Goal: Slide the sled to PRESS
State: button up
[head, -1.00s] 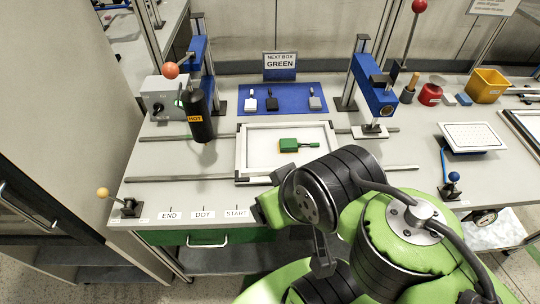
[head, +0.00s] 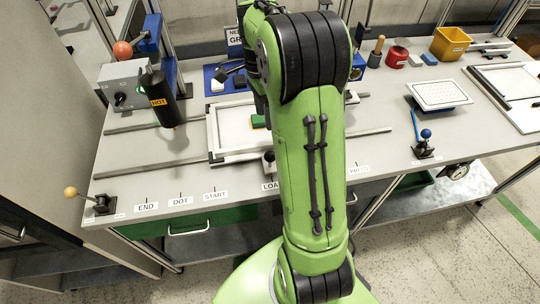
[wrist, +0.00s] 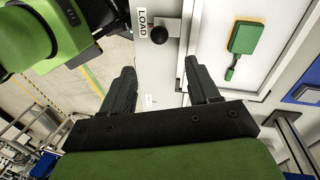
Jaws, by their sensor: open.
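The sled (head: 213,138) is a white tray with a pale frame, on rails across the table; my arm covers its right part in the head view. A green block (head: 258,121) lies in it and shows with its short handle in the wrist view (wrist: 243,38). A dark ball knob (head: 269,157) stands at the sled's front edge by the LOAD label (head: 270,186); it also shows in the wrist view (wrist: 160,33). My gripper (wrist: 160,82) is open and empty, its fingers apart from the knob, which lies beyond them between their lines. The head view does not show my fingertips clearly.
The END, DOT and START labels (head: 215,195) lie left of LOAD. A label right of my arm (head: 358,168) is too small to read surely. A black HOT cylinder (head: 157,101) stands left of the sled. A yellow-knobbed lever (head: 97,202) is at the left front corner.

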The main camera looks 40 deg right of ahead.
aim_at(270, 152)
jog(key=s+f+b, duration=0.1)
jog(key=f, duration=0.4)
jog(key=s+f+b, duration=0.1)
jog(key=f, duration=0.4)
jog(key=s+a+f+b, duration=0.1)
jog(key=f, duration=0.4)
jog(key=shift+b, duration=0.35)
jog(key=shift+r, duration=0.1)
jog(key=shift+c, duration=0.2)
grip_shut()
